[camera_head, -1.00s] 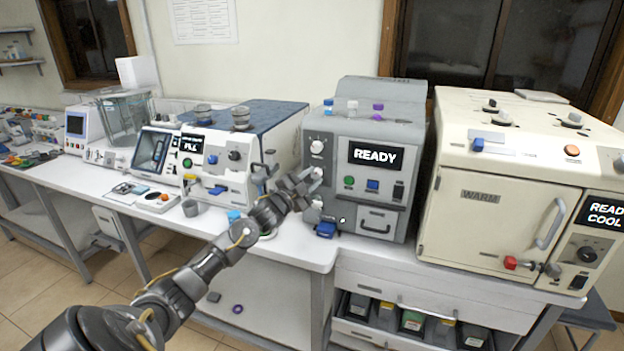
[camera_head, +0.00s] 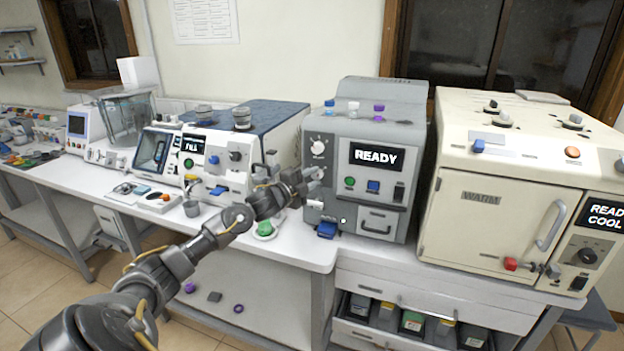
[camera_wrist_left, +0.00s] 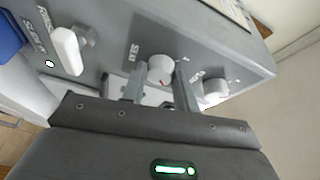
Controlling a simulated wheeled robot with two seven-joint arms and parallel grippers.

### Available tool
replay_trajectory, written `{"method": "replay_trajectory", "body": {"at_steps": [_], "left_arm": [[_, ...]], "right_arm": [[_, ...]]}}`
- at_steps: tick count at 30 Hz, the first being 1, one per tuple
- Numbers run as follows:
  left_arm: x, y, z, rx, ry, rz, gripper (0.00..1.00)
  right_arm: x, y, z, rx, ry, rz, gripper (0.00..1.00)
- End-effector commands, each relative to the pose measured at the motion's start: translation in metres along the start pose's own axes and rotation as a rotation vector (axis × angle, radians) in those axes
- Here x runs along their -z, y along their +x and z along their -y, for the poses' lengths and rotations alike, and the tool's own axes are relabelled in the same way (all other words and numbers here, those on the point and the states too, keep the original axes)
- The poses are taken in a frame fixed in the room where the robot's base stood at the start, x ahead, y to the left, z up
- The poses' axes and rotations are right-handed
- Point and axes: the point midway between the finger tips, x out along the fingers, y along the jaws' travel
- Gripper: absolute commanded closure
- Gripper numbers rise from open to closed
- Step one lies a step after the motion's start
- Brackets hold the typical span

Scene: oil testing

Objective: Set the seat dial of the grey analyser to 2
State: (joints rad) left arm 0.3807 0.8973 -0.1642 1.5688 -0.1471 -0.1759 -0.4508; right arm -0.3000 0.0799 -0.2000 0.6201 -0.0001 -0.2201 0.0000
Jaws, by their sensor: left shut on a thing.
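The grey analyser (camera_head: 345,127) stands on the bench right of the middle in the head view, its screen reading READY. Its white seat dial (camera_wrist_left: 161,68) shows in the left wrist view beside a label, with a small red mark on its face. My left gripper (camera_head: 317,174) is at the left side of the analyser's front; in the wrist view its two fingers (camera_wrist_left: 160,82) are shut on the seat dial, one on each side. The dial's setting is not readable. My right gripper is in neither current view.
A blue part (camera_head: 326,229) juts out low on the analyser. A cream oven (camera_head: 480,230) stands to the right.

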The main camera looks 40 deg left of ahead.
Motion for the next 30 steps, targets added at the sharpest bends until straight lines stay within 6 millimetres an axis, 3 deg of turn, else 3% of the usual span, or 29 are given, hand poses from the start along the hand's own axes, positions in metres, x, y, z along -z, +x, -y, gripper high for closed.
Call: {"method": "replay_trajectory", "body": {"at_steps": [8, 9, 13, 23, 30], "left_arm": [[0.0, 0.0, -0.001, -0.002, 0.001, -0.001, 0.93], [0.0, 0.0, -0.001, -0.002, 0.001, -0.001, 0.66], [0.0, 0.0, -0.001, -0.002, 0.0, -0.001, 0.49], [-0.001, -0.002, -0.001, -0.001, 0.001, 0.001, 0.49], [-0.001, -0.033, -0.005, -0.005, 0.004, 0.0, 0.49]], "right_arm": [[0.0, 0.0, -0.001, -0.001, 0.0, 0.0, 0.64], [0.0, 0.0, -0.001, -0.001, 0.0, 0.0, 0.64], [0.0, 0.0, -0.001, -0.001, 0.0, 0.0, 0.64], [0.0, 0.001, -0.001, -0.001, 0.0, 0.0, 0.64], [-0.001, 0.014, 0.0, -0.001, 0.0, 0.0, 0.64]]}}
